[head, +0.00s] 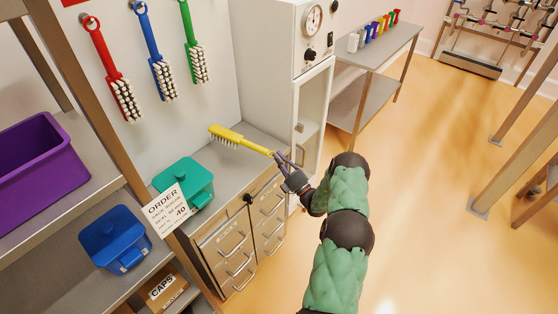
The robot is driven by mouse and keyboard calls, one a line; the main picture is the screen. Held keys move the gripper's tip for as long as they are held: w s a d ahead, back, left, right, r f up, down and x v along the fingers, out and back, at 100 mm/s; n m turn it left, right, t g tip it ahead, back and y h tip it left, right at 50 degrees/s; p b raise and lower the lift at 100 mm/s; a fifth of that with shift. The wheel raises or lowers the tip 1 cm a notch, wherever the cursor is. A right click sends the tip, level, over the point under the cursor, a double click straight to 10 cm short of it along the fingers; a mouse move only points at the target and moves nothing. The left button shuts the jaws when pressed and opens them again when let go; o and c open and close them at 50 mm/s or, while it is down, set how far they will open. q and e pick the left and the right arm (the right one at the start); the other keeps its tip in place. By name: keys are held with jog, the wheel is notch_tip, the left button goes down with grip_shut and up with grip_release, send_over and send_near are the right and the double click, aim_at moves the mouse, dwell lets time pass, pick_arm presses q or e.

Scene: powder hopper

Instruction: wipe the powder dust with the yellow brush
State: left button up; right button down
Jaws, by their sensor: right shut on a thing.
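The yellow brush (238,139) is in my right gripper (284,164), which is shut on the end of its handle. The brush is held over the grey counter (236,168), bristles downward and head pointing left. I cannot tell whether the bristles touch the counter. No powder dust can be made out on the counter. My left gripper is not in view.
A teal bin (184,178) stands on the counter, left of the brush. Red (112,68), blue (154,48) and green (192,42) brushes hang on the wall. A white cabinet (270,80) rises behind. An order card (170,210) hangs in front of the counter.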

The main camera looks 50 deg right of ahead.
jog(key=shift+r, duration=0.4)
notch_tip(320, 180, up, 3)
jog(key=shift+p, duration=1.25)
